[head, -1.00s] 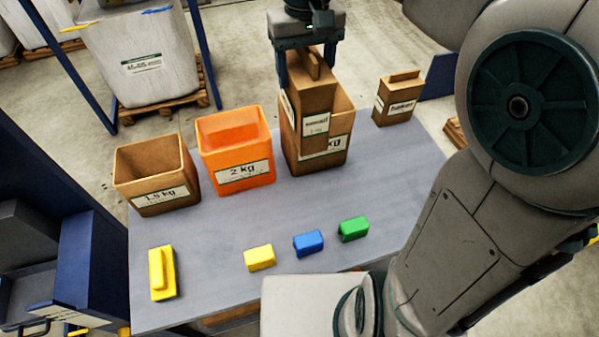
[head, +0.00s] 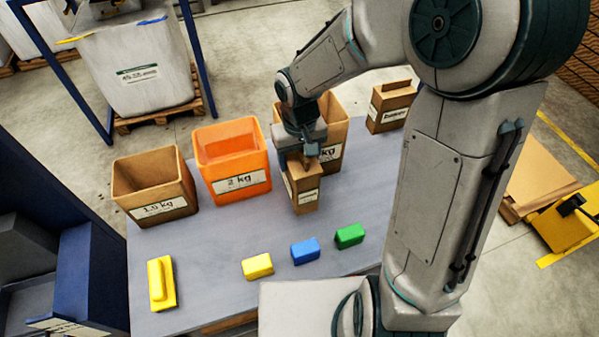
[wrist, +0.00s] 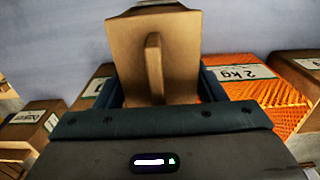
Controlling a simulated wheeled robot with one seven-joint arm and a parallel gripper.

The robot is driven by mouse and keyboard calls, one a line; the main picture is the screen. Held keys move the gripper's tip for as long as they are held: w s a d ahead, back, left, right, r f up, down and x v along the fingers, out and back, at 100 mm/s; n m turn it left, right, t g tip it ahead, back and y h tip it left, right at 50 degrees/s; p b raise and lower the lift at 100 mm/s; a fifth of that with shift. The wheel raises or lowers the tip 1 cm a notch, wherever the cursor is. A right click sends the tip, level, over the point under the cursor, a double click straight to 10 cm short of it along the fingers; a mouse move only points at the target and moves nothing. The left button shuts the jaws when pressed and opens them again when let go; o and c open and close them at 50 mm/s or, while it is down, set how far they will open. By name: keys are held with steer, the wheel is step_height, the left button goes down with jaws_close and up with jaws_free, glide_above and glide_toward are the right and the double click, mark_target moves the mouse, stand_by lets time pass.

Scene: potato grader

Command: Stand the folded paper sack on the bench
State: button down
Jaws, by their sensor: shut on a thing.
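The folded paper sack (head: 304,188) is a small brown upright block with a white label and a raised fold on top. It is on or just above the grey bench (head: 226,240), in front of the tall brown box; I cannot tell whether its base touches. My gripper (head: 302,157) comes from above and is shut on the sack's top. In the wrist view the sack (wrist: 155,50) sits between the fingers of my gripper (wrist: 158,95), with its top ridge facing the camera. Its base is hidden there.
An orange 2 kg bin (head: 240,182), a brown bin (head: 157,205) and a tall brown box (head: 332,125) line the back. Another labelled sack (head: 391,106) stands at right. Yellow (head: 257,266), blue (head: 305,251) and green (head: 349,236) blocks and a yellow handled piece (head: 161,283) lie in front.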

steer(key=shift+f, duration=3.4)
steer(key=shift+f, duration=0.2)
steer(key=shift+c, duration=1.6)
jaws_free()
steer(key=shift+r, duration=0.15)
